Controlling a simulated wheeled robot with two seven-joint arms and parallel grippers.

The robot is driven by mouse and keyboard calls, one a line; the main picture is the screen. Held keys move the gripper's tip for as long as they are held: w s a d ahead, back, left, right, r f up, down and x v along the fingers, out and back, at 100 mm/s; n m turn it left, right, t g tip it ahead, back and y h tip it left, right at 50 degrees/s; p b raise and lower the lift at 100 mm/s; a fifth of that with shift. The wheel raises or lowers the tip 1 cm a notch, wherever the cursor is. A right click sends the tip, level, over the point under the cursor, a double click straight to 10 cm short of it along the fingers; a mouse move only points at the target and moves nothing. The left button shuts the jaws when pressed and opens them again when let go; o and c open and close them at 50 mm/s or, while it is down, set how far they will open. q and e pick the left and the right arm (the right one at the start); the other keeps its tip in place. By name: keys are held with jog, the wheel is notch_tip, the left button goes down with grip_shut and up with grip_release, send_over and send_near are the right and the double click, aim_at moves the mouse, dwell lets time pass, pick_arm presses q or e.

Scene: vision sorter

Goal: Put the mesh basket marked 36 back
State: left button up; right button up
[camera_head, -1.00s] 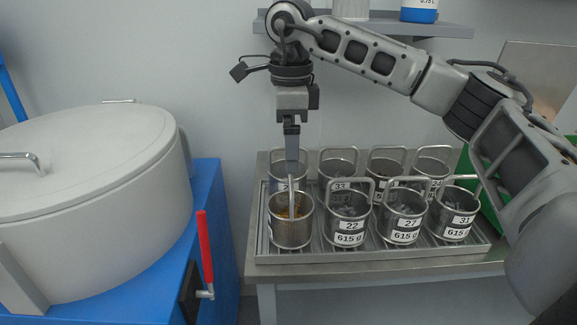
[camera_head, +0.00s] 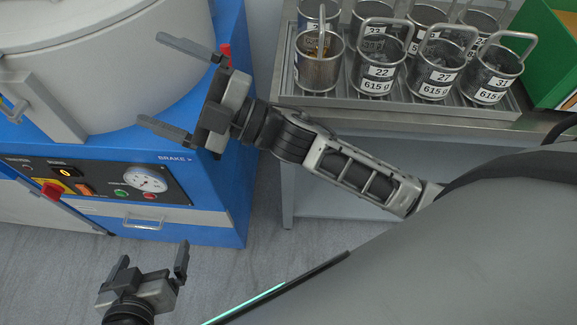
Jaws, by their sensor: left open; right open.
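Several mesh baskets with upright wire handles stand in two rows on a metal tray (camera_head: 420,112). The front-left basket (camera_head: 319,74) shows no readable number and has something amber inside; I cannot confirm that it is the one marked 36. Beside it stand baskets marked 22 (camera_head: 377,74), 27 (camera_head: 436,80) and 31 (camera_head: 492,80). My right gripper (camera_head: 150,80) is open and empty, in front of the big drum machine, left of the tray and apart from the baskets. My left gripper (camera_head: 153,252) is open and empty, low at the left above the floor.
A grey drum machine (camera_head: 100,60) on a blue base (camera_head: 215,190), with a control panel and gauge, fills the left. A green bin (camera_head: 545,50) stands right of the tray. My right arm crosses in front of the table. Grey floor (camera_head: 60,280) is open below.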

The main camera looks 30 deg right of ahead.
jog(key=s+d+f+m+g+h, duration=0.1)
jog(key=s+d+f+m+h, duration=0.3)
jog(key=f+m, duration=0.2)
jog(key=s+d+f+m+g+h, duration=0.1)
jog(key=s+d+f+m+h, duration=0.3)
jog(key=f+m, duration=0.3)
jog(key=s+d+f+m+g+h, duration=0.1)
jog(key=s+d+f+m+h, duration=0.3)
jog(key=f, duration=0.6)
jog(key=m+h, duration=0.2)
jog(key=m, duration=0.1)
jog(key=shift+s+f, duration=0.15)
jog(key=shift+f, duration=0.2)
jog(key=shift+d, duration=0.1)
